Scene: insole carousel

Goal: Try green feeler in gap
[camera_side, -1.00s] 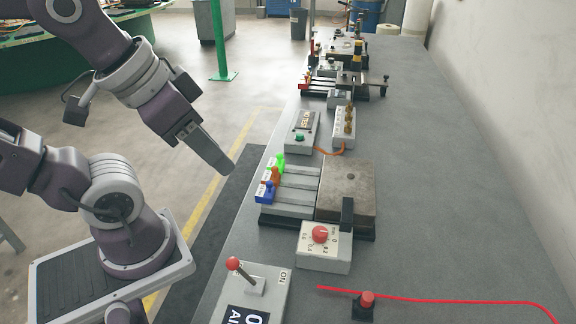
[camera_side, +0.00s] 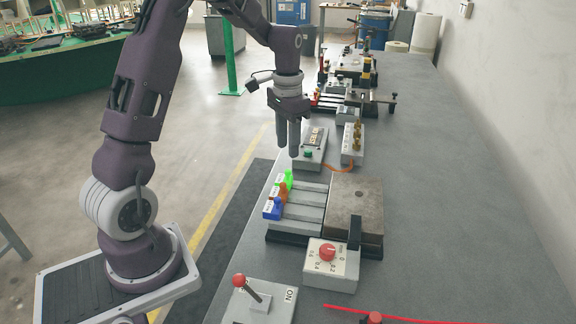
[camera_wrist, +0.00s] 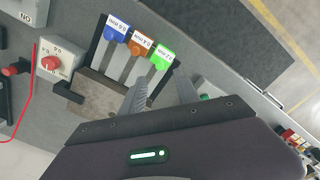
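The green feeler (camera_side: 288,180) lies in the far slot of a rack, its green handle at the left end; it also shows in the wrist view (camera_wrist: 162,57). The orange feeler (camera_side: 282,192) and blue feeler (camera_side: 273,208) lie in the slots beside it. A brown-grey metal block (camera_side: 355,205) stands at the right end of the rack; I cannot make out the gap. My gripper (camera_side: 288,150) points down, empty, above the bench edge near the green handle. In the wrist view its two fingers (camera_wrist: 163,95) are apart, just below the green handle.
A switch box (camera_side: 313,145) with a green button and a box with brass pegs (camera_side: 352,142) are behind the rack.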

